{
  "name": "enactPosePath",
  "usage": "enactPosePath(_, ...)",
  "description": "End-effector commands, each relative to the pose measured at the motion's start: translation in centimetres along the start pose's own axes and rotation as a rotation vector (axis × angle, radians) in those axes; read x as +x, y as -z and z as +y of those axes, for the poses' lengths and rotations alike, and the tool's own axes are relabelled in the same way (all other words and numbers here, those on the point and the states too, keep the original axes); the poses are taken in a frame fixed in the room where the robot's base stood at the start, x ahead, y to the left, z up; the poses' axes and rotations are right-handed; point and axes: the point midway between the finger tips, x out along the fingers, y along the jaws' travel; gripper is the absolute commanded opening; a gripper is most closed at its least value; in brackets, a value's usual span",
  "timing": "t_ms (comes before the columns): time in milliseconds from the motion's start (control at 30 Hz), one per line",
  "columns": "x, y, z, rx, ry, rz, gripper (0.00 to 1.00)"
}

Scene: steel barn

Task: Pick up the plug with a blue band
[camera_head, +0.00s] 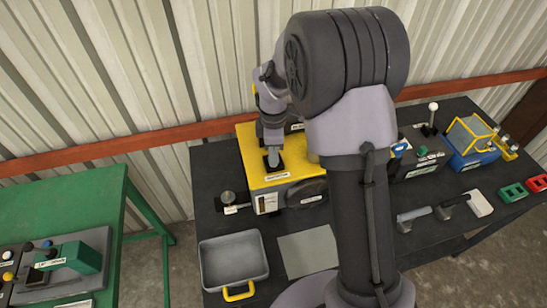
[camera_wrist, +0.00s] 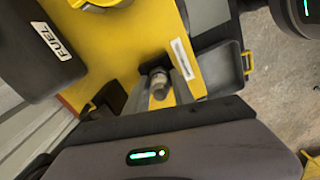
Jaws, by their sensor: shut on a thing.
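My gripper (camera_head: 273,160) points down at the top of a yellow generator-like box (camera_head: 252,155) on the dark table. In the wrist view the jaws are shut on a grey, cylindrical, plug-like piece (camera_wrist: 158,84) just above or at the yellow top (camera_wrist: 208,62). I cannot tell whether it still touches the box. No blue band shows on this piece, and its lower end is hidden. In the head view the piece is too small to make out apart from the gripper.
A black FUEL part (camera_wrist: 45,45) is close to the gripper. A grey tray (camera_head: 233,262) with a yellow handle and a grey mat (camera_head: 308,250) lie in front. A blue crate (camera_head: 470,158), tools and red and green blocks are at right. A green bench (camera_head: 65,206) stands left.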

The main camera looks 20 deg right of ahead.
Motion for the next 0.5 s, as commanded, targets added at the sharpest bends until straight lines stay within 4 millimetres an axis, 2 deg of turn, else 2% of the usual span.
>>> enactPosePath(233, -0.7, 0.0, 0.0, 0.000, -0.001, 0.000, 0.00)
enactPosePath(433, -3.6, 0.0, 0.1, 0.000, -0.004, 0.001, 0.00)
enactPosePath(500, -3.7, -0.3, -1.2, -0.001, 0.000, 0.000, 0.00)
